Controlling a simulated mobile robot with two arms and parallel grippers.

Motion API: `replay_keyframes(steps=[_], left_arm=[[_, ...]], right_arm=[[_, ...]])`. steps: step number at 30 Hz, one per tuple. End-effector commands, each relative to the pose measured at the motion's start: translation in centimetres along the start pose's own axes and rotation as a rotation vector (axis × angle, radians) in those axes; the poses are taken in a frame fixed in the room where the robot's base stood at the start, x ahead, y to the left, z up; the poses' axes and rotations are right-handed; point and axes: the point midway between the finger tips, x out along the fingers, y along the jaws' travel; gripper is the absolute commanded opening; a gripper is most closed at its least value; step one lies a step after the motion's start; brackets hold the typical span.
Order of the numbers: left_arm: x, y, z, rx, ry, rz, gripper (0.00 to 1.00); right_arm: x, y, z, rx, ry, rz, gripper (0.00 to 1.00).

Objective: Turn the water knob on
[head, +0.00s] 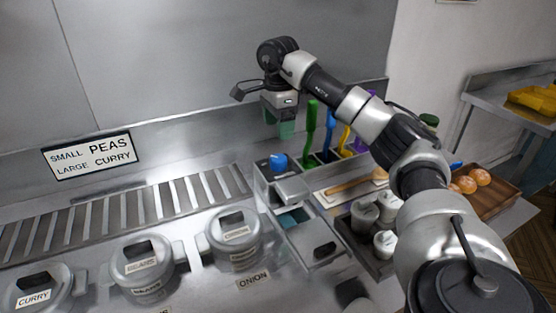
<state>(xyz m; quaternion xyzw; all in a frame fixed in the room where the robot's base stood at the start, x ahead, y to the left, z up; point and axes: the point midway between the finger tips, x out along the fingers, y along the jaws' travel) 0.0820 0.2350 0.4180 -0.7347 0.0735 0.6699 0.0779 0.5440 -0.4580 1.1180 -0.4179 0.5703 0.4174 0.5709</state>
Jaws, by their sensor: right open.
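A blue knob (278,162), which looks like the water knob, sits on top of a metal block at the back of the range, right of the slatted grate. My right arm reaches in from the right. Its gripper (284,124) is open, points down and is above and behind the knob in the picture, apart from it. No object shows between its fingers, though they are small in the view. My left gripper is not in view.
Upright green, blue and yellow handled utensils (311,128) stand close right of the gripper. Lidded pots (233,236) line the front. A small metal basin (318,243) lies before the knob. A wooden tray of buns (497,196) is at right, and a labelled wall (93,155) behind.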

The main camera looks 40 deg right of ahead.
Motion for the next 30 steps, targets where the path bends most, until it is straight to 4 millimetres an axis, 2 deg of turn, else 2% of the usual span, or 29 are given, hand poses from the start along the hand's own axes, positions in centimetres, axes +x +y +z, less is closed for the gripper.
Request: replay_keyframes(steps=[9, 15, 20, 27, 28, 30], left_arm=[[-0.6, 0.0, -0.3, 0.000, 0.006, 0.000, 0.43], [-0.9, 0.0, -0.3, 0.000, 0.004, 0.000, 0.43], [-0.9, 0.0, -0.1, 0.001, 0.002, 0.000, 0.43], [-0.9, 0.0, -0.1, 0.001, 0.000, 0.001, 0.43], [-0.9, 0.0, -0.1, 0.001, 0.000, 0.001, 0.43], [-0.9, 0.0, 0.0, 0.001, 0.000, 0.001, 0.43]], right_arm=[[6.0, 0.1, -0.1, 0.000, 0.003, 0.005, 0.73], [8.6, 0.1, 0.0, 0.000, 0.001, 0.003, 0.73], [9.5, 0.1, 0.0, 0.000, 0.000, 0.001, 0.73], [9.6, 0.1, 0.0, 0.000, 0.000, 0.001, 0.73], [9.6, 0.1, 0.0, 0.000, 0.000, 0.001, 0.72], [9.6, 0.1, 0.0, 0.000, 0.000, 0.001, 0.61]])
